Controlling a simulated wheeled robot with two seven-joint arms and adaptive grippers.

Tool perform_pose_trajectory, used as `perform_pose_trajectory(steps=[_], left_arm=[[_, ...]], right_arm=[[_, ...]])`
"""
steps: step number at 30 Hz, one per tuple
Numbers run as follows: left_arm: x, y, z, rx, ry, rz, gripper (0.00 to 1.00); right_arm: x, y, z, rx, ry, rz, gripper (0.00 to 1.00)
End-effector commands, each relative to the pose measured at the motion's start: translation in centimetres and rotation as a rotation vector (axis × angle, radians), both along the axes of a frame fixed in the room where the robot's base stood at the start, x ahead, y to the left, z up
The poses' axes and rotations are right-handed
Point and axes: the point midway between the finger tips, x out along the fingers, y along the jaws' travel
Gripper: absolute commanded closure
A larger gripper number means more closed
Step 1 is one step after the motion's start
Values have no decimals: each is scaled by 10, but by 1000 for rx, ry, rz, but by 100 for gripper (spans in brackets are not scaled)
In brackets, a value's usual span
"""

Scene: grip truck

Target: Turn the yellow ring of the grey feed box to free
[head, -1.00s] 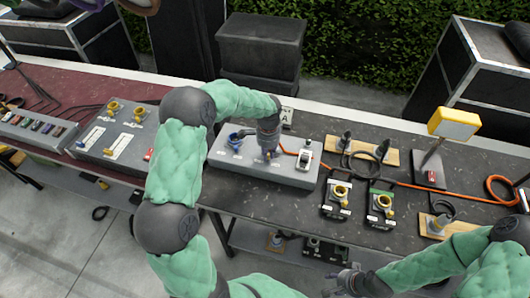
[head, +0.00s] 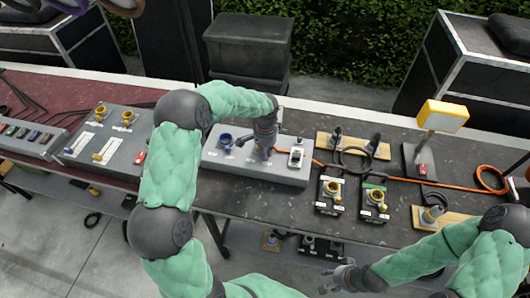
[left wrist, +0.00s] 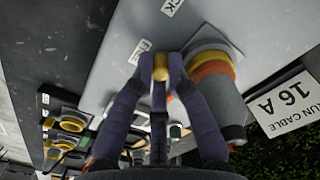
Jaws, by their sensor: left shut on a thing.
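The grey feed box (head: 290,172) stands on the dark table in the middle of the head view. In the left wrist view, a yellow-orange ring (left wrist: 213,70) sits on the box around the base of a grey plug (left wrist: 221,108). My left gripper (left wrist: 160,72) is shut on a small yellow knob beside the ring, which seems to be the ring's tab. In the head view my left gripper (head: 264,150) covers the ring and hides most of the plug. My right gripper (head: 336,280) is low at the table's front, empty, with its fingers looking apart.
Two small boxes with yellow sockets (head: 330,192) stand to the right. An orange cable (head: 400,180) runs along the table.

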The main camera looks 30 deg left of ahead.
Motion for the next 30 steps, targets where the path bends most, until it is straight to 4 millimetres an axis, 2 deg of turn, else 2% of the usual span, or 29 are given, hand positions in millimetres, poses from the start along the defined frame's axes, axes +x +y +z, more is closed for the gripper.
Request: perform_pose_trajectory(steps=[6,7,8,20,26,30], left_arm=[[1,0,1,0,-4,0,100],[1,0,1,0,-4,0,81],[1,0,1,0,-4,0,73],[1,0,4,0,-3,-1,73],[1,0,30,1,-5,-2,73],[2,0,59,0,-6,-1,73]], right_arm=[[0,0,0,0,0,0,60],[0,0,0,0,0,0,60],[0,0,0,0,0,0,60],[0,0,0,0,0,0,60],[0,0,0,0,0,0,60],[0,0,0,0,0,0,60]])
